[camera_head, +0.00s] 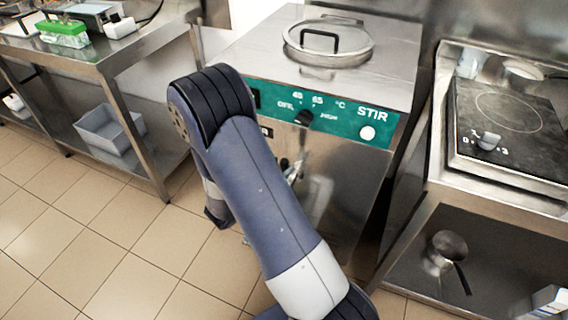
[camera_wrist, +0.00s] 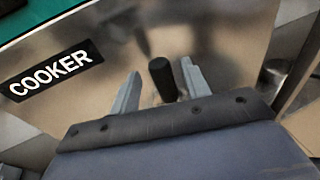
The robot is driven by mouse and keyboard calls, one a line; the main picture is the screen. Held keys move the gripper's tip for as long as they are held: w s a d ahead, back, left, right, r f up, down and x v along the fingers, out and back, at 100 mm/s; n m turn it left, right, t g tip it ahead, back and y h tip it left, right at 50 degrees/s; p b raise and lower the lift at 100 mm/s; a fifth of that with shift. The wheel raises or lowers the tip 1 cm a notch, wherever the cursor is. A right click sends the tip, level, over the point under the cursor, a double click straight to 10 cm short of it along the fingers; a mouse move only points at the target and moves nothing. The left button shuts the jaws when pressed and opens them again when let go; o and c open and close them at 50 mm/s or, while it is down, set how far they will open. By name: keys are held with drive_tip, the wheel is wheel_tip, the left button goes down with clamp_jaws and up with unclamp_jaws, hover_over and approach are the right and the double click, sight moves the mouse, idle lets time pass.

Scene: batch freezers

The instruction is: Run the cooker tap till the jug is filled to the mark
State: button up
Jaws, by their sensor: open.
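The cooker (camera_head: 335,160) is a steel box with a green control panel, and its COOKER label shows in the wrist view (camera_wrist: 55,72). The tap (camera_head: 292,170) is on the cooker's front, partly hidden by my arm. Its black handle (camera_wrist: 161,78) stands between the two grey fingers of my gripper (camera_wrist: 158,82) in the wrist view. The gripper is open, with a finger on each side of the handle and small gaps showing. A pale translucent shape (camera_head: 319,196) below the tap may be the jug; its mark and fill level cannot be made out.
A steel bench (camera_head: 120,50) with a green rack (camera_head: 63,36) stands at left, a grey bin (camera_head: 105,132) on its lower shelf. At right, a hob (camera_head: 510,115) stands above a shelf with a pan (camera_head: 447,248). Tiled floor is clear at lower left.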

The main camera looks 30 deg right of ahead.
drive_tip(key=v, duration=0.8)
drive_tip(key=shift+w+d, duration=0.1)
drive_tip(key=shift+d, duration=0.1)
drive_tip(key=x, duration=1)
drive_tip(key=shift+w+d+f, duration=0.1)
drive_tip(key=shift+d, duration=0.15)
drive_tip(key=shift+a, duration=0.15)
